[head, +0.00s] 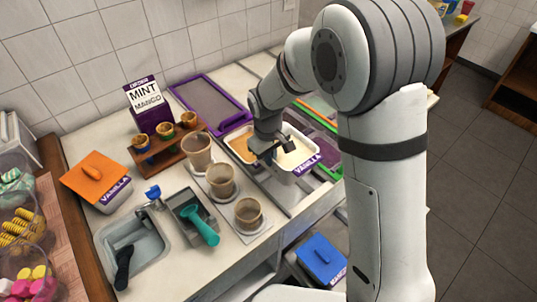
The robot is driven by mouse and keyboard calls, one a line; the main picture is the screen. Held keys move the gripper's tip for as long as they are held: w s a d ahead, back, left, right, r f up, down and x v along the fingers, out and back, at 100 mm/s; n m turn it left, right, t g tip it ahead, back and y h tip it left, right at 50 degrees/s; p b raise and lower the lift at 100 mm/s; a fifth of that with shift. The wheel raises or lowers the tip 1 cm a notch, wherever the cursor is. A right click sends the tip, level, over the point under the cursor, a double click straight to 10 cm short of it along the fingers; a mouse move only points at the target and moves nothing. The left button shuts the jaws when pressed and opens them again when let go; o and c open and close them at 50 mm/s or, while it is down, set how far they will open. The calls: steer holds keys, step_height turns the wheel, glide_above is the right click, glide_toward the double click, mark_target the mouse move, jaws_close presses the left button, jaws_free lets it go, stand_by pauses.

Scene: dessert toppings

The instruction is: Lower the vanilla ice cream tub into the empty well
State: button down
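The vanilla ice cream tub (304,166) is an open white tub of pale cream with a purple VANILLA label on its front. It stands proud of the metal counter section, its side wall showing, and looks about level. My gripper (279,148) comes down from above at its left rim and appears shut on it; the exact finger contact is small and partly hidden. The empty well is not clearly visible; the tub and my arm cover much of that area.
A tub with orange-brown contents (239,145) is close at the left. A purple-framed panel (208,103) lies behind. Cups (220,181) stand on the left, near a teal scoop (203,229) and an orange-lidded vanilla tub (95,176). A blue-lidded tub (321,255) is below the counter.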

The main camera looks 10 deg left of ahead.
steer(key=shift+f+b, duration=4.8)
steer(key=shift+f, duration=2.45)
steer(key=c, duration=1.6)
jaws_free()
steer(key=shift+o, duration=0.2)
steer(key=shift+f, duration=0.15)
steer(key=shift+s, duration=0.1)
step_height(320, 180, up, 8)
steer(key=shift+a, duration=0.2)
